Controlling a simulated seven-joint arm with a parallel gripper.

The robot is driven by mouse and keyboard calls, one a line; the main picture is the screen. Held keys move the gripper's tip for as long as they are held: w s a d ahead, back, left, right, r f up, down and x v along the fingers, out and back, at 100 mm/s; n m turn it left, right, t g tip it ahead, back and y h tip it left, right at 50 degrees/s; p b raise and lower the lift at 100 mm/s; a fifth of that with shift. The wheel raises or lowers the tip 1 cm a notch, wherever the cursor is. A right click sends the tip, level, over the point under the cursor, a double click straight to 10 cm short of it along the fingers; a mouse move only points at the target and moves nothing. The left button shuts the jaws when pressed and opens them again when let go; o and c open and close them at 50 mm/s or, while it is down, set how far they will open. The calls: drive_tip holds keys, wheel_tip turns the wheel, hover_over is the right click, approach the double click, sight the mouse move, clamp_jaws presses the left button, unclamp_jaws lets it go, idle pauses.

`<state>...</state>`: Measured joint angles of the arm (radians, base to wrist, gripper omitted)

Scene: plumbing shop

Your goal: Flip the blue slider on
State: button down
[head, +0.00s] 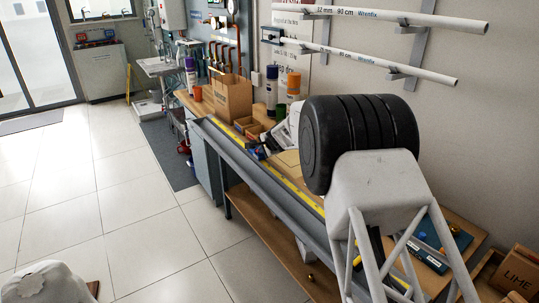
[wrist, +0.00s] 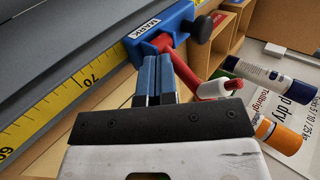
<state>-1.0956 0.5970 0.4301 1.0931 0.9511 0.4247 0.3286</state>
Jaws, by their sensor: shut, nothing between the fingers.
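The blue slider (wrist: 170,27) shows in the wrist view, seated at the edge of the yellow measuring scale (wrist: 93,76). It bears a white label that seems to read MARK and a dark round knob (wrist: 201,29). A red arm (wrist: 178,62) reaches out from under it to a red and white piece (wrist: 219,88). My gripper (wrist: 154,60) is shut and empty, its two blue-grey fingers side by side. The fingertips are just below the slider and left of the red arm; I cannot tell whether they touch. In the head view my arm hides much of this spot.
The long bench (head: 227,144) runs along the wall. A cardboard box (head: 231,96) and bottles (head: 293,84) stand beyond my gripper. The tiled floor left is open.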

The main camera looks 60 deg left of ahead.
drive_tip(key=shift+a, duration=12.35)
drive_tip(key=shift+f, duration=0.1)
drive_tip(key=shift+d, duration=0.1)
drive_tip(key=shift+d, duration=0.2)
drive_tip(key=shift+d, duration=1.7)
drive_tip(key=v, duration=1)
